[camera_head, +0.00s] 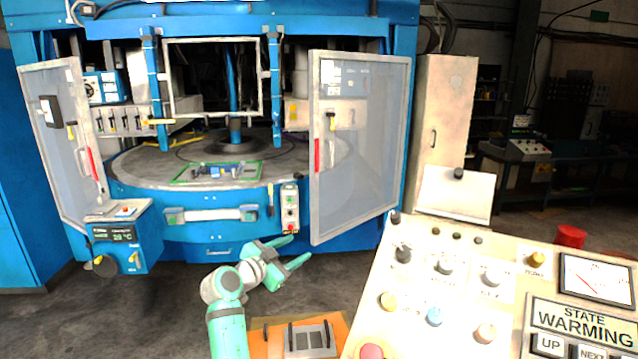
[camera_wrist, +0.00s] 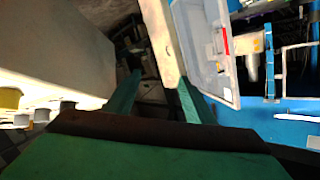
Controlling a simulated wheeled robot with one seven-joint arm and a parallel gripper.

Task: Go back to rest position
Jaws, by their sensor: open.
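My gripper (camera_head: 292,253) is teal and stands open in the head view, in front of the blue machine (camera_head: 300,22) and left of the control panel. Nothing shows between its fingers. In the wrist view, my gripper (camera_wrist: 160,95) has its two fingers apart, with a pale post and dark floor beyond them. Below it in the head view, an orange tray (camera_head: 262,340) holds a grey metal die (camera_head: 310,340). A green-edged plate with small parts (camera_head: 218,172) lies on the machine's round table (camera_head: 140,168).
Both clear machine doors stand open, the left (camera_head: 62,150) and the right (camera_head: 360,140). The cream control panel (camera_head: 455,310) fills the lower right; its label reads "STATE WARMING". A beige cabinet (camera_head: 445,120) and a red bin (camera_head: 570,237) stand at right. Floor shows left of my arm.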

